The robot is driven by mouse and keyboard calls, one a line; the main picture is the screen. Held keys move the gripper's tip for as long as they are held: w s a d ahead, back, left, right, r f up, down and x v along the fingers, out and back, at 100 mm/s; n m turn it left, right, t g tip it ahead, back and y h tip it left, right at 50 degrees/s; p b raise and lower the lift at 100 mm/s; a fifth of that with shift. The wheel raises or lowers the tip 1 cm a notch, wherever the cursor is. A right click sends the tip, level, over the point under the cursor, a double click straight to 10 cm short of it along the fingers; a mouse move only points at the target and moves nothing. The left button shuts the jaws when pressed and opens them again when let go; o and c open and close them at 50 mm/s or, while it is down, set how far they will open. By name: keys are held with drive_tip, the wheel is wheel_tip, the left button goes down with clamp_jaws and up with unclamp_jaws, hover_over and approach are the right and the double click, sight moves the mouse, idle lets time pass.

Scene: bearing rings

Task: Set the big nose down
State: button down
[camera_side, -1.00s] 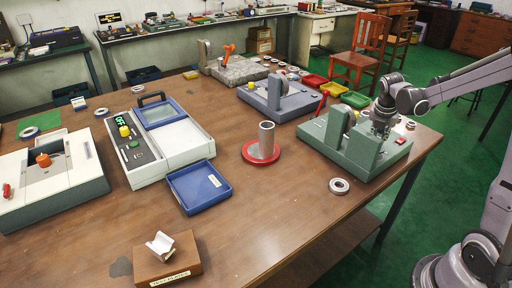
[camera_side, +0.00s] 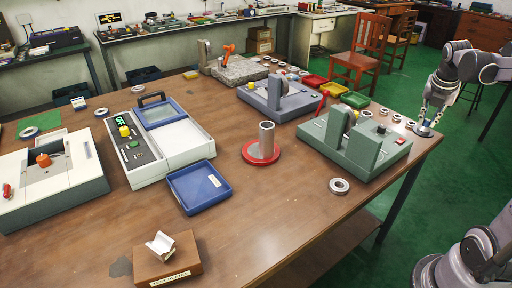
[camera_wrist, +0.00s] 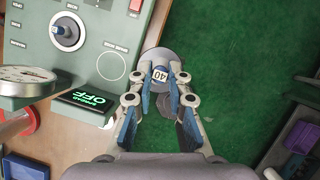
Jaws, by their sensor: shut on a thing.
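My gripper (camera_side: 428,106) is shut on a nose (camera_side: 424,131), a grey disc with a bluish stem, at the right end of the table. In the wrist view the fingertips (camera_wrist: 161,82) close around the stem, and a label reading "40" shows on top of the nose (camera_wrist: 156,57). The nose's disc hangs beside the green machine, with green floor behind it in the wrist view. I cannot tell whether its underside touches the table.
The green machine (camera_side: 352,150) with upright plates stands left of my gripper; its panel (camera_wrist: 95,45) has a round knob and an "OFF" display. Several metal rings lie near the table's right edge, and one ring (camera_side: 339,186) lies in front. A red-based post (camera_side: 262,158) stands mid-table.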

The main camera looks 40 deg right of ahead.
wheel_tip(320, 180, up, 3)
drive_tip(key=shift+f, duration=0.2)
drive_tip(key=w+a+n+t+y, duration=0.1)
drive_tip(key=w+a+n, duration=0.3)
drive_tip(key=w+a, duration=0.45)
drive_tip(key=w+a+n+t+y, duration=0.1)
drive_tip(key=w+a+n, duration=0.3)
drive_tip(key=a, duration=0.8)
drive_tip(key=w+a+n+t+y, duration=0.15)
drive_tip(key=a+n, duration=0.45)
drive_tip(key=a, duration=1.7)
wheel_tip(320, 180, down, 10)
drive_tip(key=shift+y, duration=0.25)
drive_tip(key=a+f, duration=0.2)
drive_tip(key=a, duration=0.1)
drive_tip(key=a+f, duration=0.2)
drive_tip(key=a, duration=0.2)
drive_tip(key=a+f, duration=0.2)
drive_tip(key=a, duration=0.2)
drive_tip(key=shift+w+a+f, duration=0.2)
drive_tip(key=shift+f, duration=0.15)
drive_tip(key=shift+f+m, duration=0.3)
drive_tip(key=shift+f, duration=1.7)
drive_tip(key=shift+f, duration=0.2)
